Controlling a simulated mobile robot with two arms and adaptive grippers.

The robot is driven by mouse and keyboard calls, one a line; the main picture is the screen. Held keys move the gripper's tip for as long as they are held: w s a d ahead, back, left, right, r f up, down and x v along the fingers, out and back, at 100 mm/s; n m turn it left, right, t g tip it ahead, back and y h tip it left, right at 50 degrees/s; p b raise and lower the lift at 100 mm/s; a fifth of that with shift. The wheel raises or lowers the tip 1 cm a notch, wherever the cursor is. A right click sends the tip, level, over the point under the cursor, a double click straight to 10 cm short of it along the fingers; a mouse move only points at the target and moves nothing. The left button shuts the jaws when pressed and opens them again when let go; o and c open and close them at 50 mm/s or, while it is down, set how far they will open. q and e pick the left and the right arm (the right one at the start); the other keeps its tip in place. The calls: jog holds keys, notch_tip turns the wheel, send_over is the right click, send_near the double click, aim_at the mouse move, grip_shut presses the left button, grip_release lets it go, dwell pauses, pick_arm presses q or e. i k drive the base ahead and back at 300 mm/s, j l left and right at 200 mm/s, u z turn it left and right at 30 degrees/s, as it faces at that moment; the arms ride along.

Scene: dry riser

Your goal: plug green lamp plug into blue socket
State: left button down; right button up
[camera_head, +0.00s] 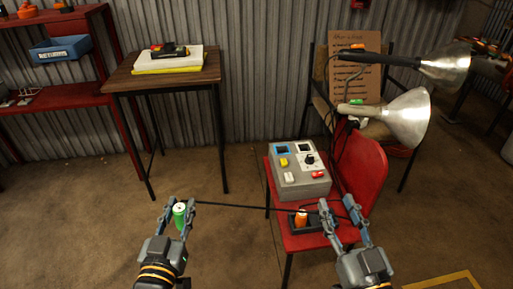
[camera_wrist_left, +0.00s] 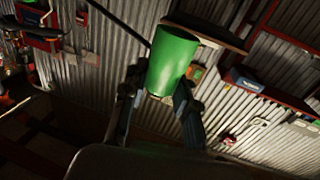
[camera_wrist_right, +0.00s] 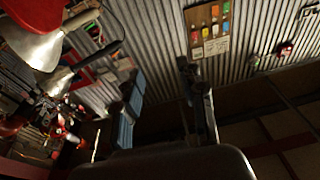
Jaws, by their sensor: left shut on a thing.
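The green lamp plug (camera_head: 180,214) is a green cylinder with a pale end, held between the fingers of my left gripper (camera_head: 180,206). It fills the gap between the fingers in the left wrist view (camera_wrist_left: 172,62). A dark cord runs from it to the right, past my right gripper. The blue socket (camera_head: 282,150) is a blue-framed square on the upper left of the grey box (camera_head: 301,183) on the chair. My left gripper is in front of and left of the box, apart from it. My right gripper (camera_head: 339,211) is open and empty, in front of the chair.
An orange plug (camera_head: 301,217) stands in a dark tray on the red chair (camera_head: 367,168). Two lamps (camera_head: 408,118) (camera_head: 444,69) hang over the chair's right side. A wooden table (camera_head: 165,79) stands behind left. The floor between table and chair is clear.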

aim_at(281, 155)
jog(key=i+j+z, duration=0.15)
jog(key=j+z, duration=0.15)
jog(key=i+j+z, duration=0.1)
jog(key=j+z, duration=0.2)
jog(key=j, duration=0.2)
jog(key=i+j+z, duration=0.1)
jog(key=j+z, duration=0.2)
jog(key=j, duration=0.15)
